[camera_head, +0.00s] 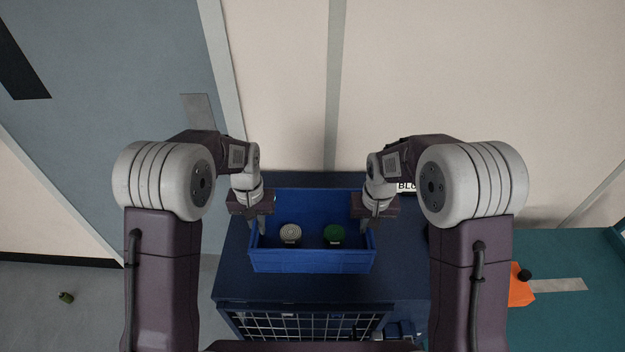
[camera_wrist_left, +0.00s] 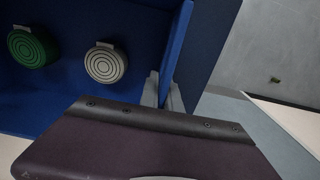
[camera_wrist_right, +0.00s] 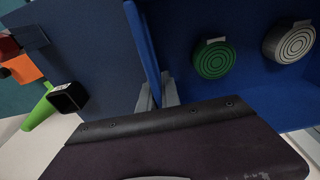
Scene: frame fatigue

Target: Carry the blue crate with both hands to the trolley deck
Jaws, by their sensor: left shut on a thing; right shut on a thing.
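The blue crate (camera_head: 312,262) sits over a dark blue flat top (camera_head: 345,288) in the head view; whether it touches that top is hard to tell. A white round piece (camera_head: 290,233) and a green round piece (camera_head: 334,235) lie inside it. My left gripper (camera_head: 262,222) is shut on the crate's left wall, which also shows in the left wrist view (camera_wrist_left: 177,45). My right gripper (camera_head: 366,222) is shut on the crate's right wall, which also shows in the right wrist view (camera_wrist_right: 144,50). The crate looks level. I cannot tell whether the dark blue unit is the trolley.
An orange object (camera_head: 520,287) lies at the right on teal floor. A small green object (camera_head: 66,297) lies on grey floor at the left.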

